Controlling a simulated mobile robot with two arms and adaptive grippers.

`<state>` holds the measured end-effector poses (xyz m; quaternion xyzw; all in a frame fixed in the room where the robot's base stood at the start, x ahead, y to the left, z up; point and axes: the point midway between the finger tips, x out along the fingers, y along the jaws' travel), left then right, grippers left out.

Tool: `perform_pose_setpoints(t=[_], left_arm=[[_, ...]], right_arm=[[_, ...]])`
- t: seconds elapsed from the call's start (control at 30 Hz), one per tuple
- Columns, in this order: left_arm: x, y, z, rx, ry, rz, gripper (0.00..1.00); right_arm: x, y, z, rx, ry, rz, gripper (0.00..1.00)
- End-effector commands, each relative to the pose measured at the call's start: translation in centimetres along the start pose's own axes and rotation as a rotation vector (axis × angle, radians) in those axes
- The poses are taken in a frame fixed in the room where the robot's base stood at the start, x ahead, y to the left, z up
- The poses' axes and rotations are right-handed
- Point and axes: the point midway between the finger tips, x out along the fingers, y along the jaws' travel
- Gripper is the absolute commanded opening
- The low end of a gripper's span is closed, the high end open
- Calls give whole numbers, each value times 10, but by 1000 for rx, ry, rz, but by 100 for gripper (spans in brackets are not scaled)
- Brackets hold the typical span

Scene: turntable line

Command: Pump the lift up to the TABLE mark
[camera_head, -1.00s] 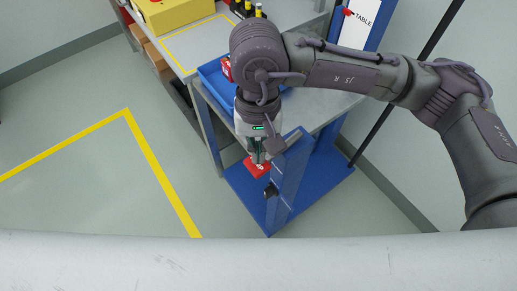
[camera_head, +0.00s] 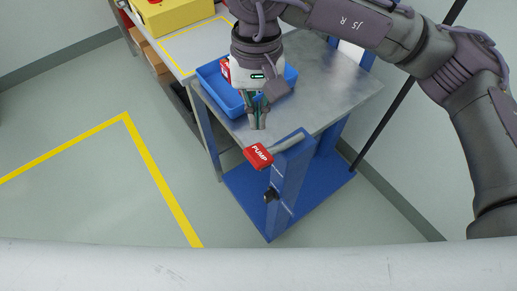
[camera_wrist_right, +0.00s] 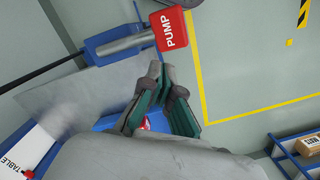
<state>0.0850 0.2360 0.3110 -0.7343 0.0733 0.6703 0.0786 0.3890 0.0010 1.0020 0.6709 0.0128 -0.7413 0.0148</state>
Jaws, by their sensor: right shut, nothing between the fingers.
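The red PUMP pedal (camera_head: 259,155) sits at the end of a grey lever on the blue lift post (camera_head: 289,180). It also shows in the wrist view (camera_wrist_right: 169,29). My right gripper (camera_head: 258,127) is shut and empty, just above and behind the pedal, apart from it; its fingers also show in the wrist view (camera_wrist_right: 167,80). The lift's grey top (camera_head: 335,85) bears a blue tray. The white sign with the TABLE mark (camera_wrist_right: 12,164) shows at the wrist view's lower left, with a red pointer (camera_wrist_right: 28,173) beside the word. In the head view my arm hides most of the sign. My left gripper is not in view.
The blue tray (camera_head: 212,83) holds a red item (camera_head: 225,69). A workbench with a yellow box (camera_head: 172,14) stands behind, at the left. A black pole (camera_head: 405,88) rises at the right. The floor left of the lift is clear, with yellow lines (camera_head: 150,165).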

Motion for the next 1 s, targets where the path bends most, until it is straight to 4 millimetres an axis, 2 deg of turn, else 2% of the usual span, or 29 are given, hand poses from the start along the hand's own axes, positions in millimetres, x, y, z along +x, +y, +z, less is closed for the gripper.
perform_pose_setpoints(t=[0.1,0.33,0.5,1.0], left_arm=[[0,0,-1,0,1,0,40],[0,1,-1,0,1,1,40],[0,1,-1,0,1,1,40],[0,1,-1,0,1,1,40]], right_arm=[[-27,0,-1,1,5,-1,0],[-59,0,-1,1,3,-1,0],[-66,0,0,0,2,0,0],[-66,0,0,0,2,-1,0]])
